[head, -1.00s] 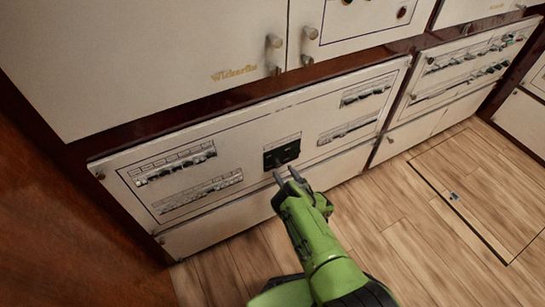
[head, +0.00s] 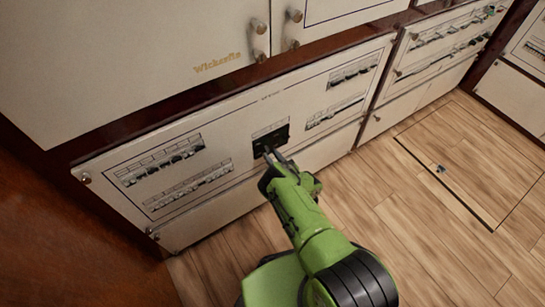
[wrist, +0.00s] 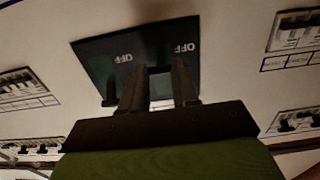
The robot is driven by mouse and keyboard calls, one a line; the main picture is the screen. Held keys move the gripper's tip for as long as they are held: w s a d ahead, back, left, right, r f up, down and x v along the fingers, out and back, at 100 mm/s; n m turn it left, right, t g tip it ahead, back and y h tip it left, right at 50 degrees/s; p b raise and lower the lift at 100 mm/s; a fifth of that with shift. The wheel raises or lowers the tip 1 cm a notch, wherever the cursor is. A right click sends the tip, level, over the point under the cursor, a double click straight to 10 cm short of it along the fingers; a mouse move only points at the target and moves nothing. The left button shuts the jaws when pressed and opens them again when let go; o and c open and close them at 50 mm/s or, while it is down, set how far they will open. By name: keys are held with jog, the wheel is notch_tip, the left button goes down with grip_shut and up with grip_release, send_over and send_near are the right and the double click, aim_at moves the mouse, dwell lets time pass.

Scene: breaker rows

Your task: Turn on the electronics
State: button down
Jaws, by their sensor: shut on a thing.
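A black switch plate (head: 266,136) sits in the middle of the white breaker panel (head: 244,110). In the wrist view the plate (wrist: 110,52) shows two "OFF" labels, and a dark lever (wrist: 110,92) stands out at its left, apart from my fingers. My gripper (head: 272,156) is at the plate with its fingers pointing into it. In the wrist view my gripper (wrist: 163,80) is shut on a part of the plate's right side, which looks like a second lever; the fingers mostly hide it.
Rows of small breakers flank the plate on the left (head: 165,165) and right (head: 352,75). Large cabinet doors with round knobs (head: 294,15) are above. A second panel (head: 445,42) is at the right. The wood floor (head: 410,215) is clear apart from a small item (head: 440,169).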

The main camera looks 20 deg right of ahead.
jog(key=shift+r, duration=0.15)
notch_tip(320, 180, up, 2)
jog(key=g+p, duration=0.1)
jog(key=p, duration=0.2)
jog(key=g+h+p, duration=0.1)
jog(key=g+p, duration=0.1)
jog(key=p, duration=0.2)
jog(key=shift+s+d+r, duration=0.1)
jog(key=shift+s+r, duration=0.05)
jog(key=shift+r, duration=0.05)
jog(key=g+p, duration=0.1)
jog(key=p, duration=0.2)
jog(key=shift+r+g+h, duration=0.3)
jog(key=shift+r, duration=0.1)
jog(key=g+p, duration=0.1)
jog(key=r+g+p, duration=0.1)
jog(key=shift+w+g+h, duration=0.25)
jog(key=shift+g+h, duration=0.05)
jog(key=shift+h, duration=0.1)
jog(key=shift+w+a+r+g+h+b, duration=0.1)
jog(key=shift+w+r+g+h+b, duration=0.2)
jog(key=shift+g, duration=0.5)
jog(key=shift+w+a+r+g+h+b, duration=0.1)
jog(key=shift+r+g+h+b, duration=0.25)
jog(key=shift+g, duration=0.45)
jog(key=shift+w+a+r+g+h+b, duration=0.15)
jog(key=shift+g+b, duration=0.25)
jog(key=shift+g, duration=0.4)
